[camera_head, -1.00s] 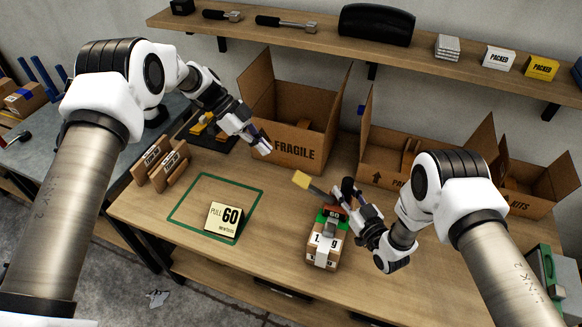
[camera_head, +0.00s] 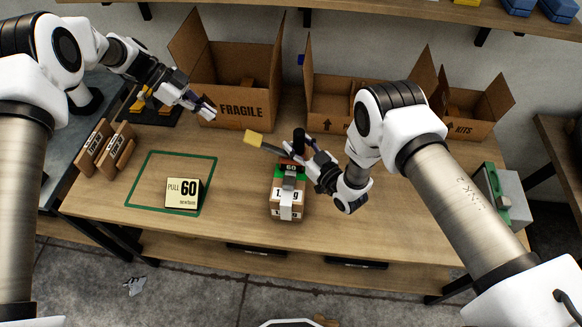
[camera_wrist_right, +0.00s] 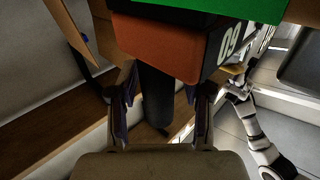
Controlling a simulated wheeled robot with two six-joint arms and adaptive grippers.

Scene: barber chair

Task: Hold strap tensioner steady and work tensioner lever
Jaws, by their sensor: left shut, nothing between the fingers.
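My right gripper (camera_head: 314,158) is at the tensioner's right. In the wrist view its fingers stand either side of the dark handle, with a gap visible. My left gripper (camera_head: 208,110) is shut and empty in front of the FRAGILE box, apart from the tensioner.
The FRAGILE box (camera_head: 235,112) and more open cartons (camera_head: 330,118) line the bench back. Brown labelled blocks (camera_head: 110,148) stand at left. Bench is clear between the square and carton.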

